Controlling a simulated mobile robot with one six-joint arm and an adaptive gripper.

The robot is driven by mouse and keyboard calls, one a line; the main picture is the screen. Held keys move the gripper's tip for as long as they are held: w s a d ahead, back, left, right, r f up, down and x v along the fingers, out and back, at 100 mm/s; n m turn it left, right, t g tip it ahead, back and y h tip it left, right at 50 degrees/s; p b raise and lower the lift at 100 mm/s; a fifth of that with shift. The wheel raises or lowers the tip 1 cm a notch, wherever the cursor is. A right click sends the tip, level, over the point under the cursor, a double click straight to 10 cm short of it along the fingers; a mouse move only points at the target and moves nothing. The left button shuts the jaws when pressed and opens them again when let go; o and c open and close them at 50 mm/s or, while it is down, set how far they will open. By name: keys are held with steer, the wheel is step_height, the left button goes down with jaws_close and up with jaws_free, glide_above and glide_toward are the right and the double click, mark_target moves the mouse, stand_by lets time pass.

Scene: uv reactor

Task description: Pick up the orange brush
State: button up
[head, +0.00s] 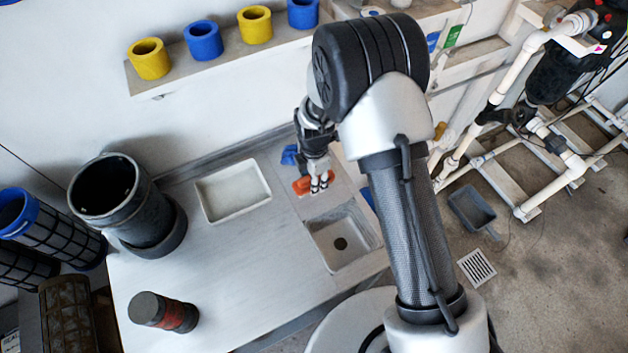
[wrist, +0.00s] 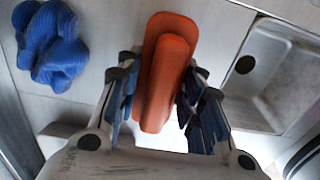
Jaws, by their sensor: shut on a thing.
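The orange brush (wrist: 167,65) is between the fingers of my gripper (wrist: 160,108) in the wrist view, with a finger on each side of it. In the head view the brush (head: 302,185) shows at the fingertips of my gripper (head: 319,184), above the bench behind the sink. My gripper is shut on the brush. I cannot tell whether the brush touches the bench. The fingers hide part of it in the head view.
A blue cloth or glove (wrist: 48,45) lies left of the brush. A sink (head: 343,237) is in front, and a white tray (head: 233,190) is to the left. A dark cylinder (head: 115,195) stands at the far left. The bench middle is clear.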

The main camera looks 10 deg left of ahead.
step_height(320, 180, up, 20)
steer(key=p, duration=0.5)
stand_by(0.4)
steer(key=o, duration=0.5)
steer(key=c, duration=0.3)
steer(key=shift+c, duration=0.2)
